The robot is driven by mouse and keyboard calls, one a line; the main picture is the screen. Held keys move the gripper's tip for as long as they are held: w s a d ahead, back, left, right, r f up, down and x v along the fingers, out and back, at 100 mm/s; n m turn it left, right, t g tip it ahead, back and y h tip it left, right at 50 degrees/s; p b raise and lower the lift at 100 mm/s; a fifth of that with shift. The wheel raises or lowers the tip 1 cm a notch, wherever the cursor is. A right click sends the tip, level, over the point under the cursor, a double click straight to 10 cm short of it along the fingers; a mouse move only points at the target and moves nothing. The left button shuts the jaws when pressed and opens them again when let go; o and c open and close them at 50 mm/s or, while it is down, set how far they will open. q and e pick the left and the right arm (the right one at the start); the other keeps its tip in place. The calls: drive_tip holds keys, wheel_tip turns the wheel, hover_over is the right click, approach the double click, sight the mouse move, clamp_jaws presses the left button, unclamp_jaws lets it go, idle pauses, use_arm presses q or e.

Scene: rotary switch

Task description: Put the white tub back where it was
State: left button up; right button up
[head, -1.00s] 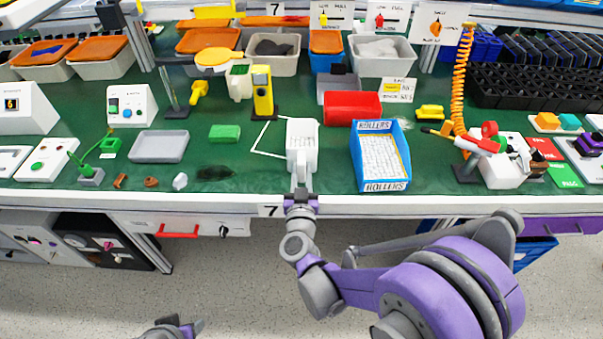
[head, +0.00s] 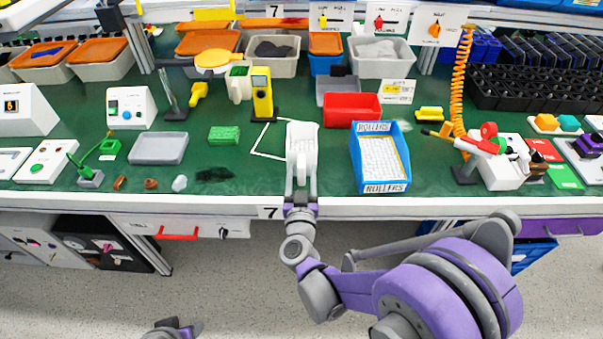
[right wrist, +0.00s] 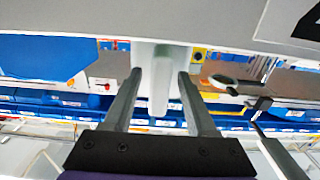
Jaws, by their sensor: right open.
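The white tub (head: 302,142) is near the front of the green bench top, at the right side of a white outline (head: 262,140) marked there. My right gripper (head: 302,188) is at the tub's near side, with its fingers spread. In the right wrist view, a white part, likely of the tub (right wrist: 160,85), shows between the two open fingers (right wrist: 160,90), with gaps on both sides. Whether the tub's base rests flat is hard to tell. Part of my left arm (head: 175,330) shows at the bottom edge; its fingers are unclear.
A blue box labelled rollers (head: 381,187) stands just right of the tub. A red bin (head: 352,109) is behind it. A yellow device (head: 262,95) stands behind the outline. A grey tray (head: 158,147) and a green brick (head: 224,134) lie to the left.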

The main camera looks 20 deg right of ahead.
drive_tip(key=s+a+n+g+y, duration=0.4)
drive_tip(key=s+a+n+y, duration=0.35)
drive_tip(key=s, duration=0.55)
drive_tip(key=s+d+f+m+g+h, duration=0.1)
drive_tip(key=s+d+f+m+g, duration=0.1)
drive_tip(key=s, duration=0.5)
drive_tip(key=s+d+f+m+g+h, duration=0.1)
drive_tip(key=s+d+f+m+g, duration=0.1)
drive_tip(key=s+d+f+g, duration=0.3)
drive_tip(key=s+d+g, duration=0.1)
drive_tip(key=s+d, duration=0.2)
drive_tip(key=shift+s+d+f+g, duration=0.2)
drive_tip(key=shift+d+g, duration=0.1)
drive_tip(key=shift+g, duration=0.1)
drive_tip(key=shift+h, duration=0.25)
